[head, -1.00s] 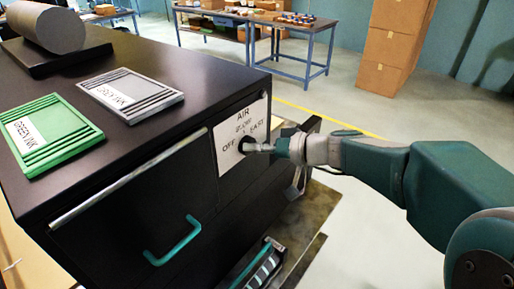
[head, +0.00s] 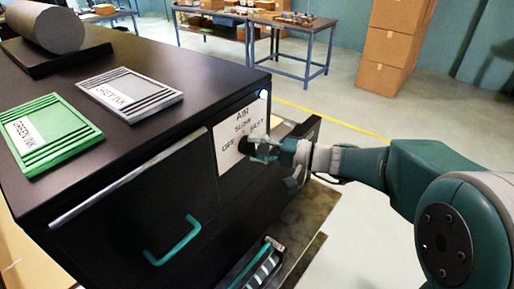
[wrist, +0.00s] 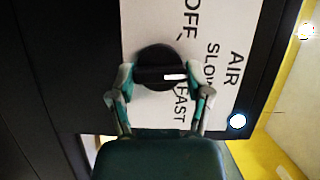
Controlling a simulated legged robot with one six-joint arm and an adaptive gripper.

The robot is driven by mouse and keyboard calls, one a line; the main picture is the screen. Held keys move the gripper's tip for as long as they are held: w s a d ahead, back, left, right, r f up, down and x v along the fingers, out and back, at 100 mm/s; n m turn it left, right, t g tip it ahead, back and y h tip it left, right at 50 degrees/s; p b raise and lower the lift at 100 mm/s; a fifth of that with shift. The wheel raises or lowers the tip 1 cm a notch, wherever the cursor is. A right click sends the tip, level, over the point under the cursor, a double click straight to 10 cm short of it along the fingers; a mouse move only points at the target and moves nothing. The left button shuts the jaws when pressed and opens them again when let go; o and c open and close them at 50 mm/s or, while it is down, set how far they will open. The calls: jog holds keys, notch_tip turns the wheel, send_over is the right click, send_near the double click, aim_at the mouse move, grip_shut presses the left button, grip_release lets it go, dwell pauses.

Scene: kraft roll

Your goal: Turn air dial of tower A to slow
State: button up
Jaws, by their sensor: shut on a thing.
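The black air dial (wrist: 150,62) sits on a white label plate (wrist: 222,22) marked AIR, OFF, SLOW and FAST, on the dark cabinet. In the wrist view its white mark (wrist: 175,77) points right, roughly toward SLOW; I cannot tell if it lines up exactly. My gripper (wrist: 164,86) has a finger on either side of the dial and is shut on it. In the head view my gripper (head: 262,151) reaches in from the right and partly hides the dial (head: 245,147) and the plate (head: 229,155). No tower letter is readable.
A small lit lamp (wrist: 237,121) sits at the plate's corner. Green (head: 60,143) and grey (head: 140,100) ink plates and a grey roll (head: 48,29) lie on the cabinet top. A teal handle (head: 175,243) sticks out from its front.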

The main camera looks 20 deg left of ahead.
jog(key=shift+f+m, duration=0.2)
jog(key=shift+m, duration=0.3)
jog(key=o, duration=1.1)
jog(key=shift+w, duration=0.1)
jog(key=shift+o, duration=0.2)
jog(key=shift+a, duration=0.2)
jog(key=shift+d+r, duration=0.1)
jog(key=shift+d, duration=0.05)
jog(key=w+d, duration=0.1)
jog(key=d, duration=1)
jog(key=shift+w+d, duration=0.25)
jog(key=shift+d, duration=0.05)
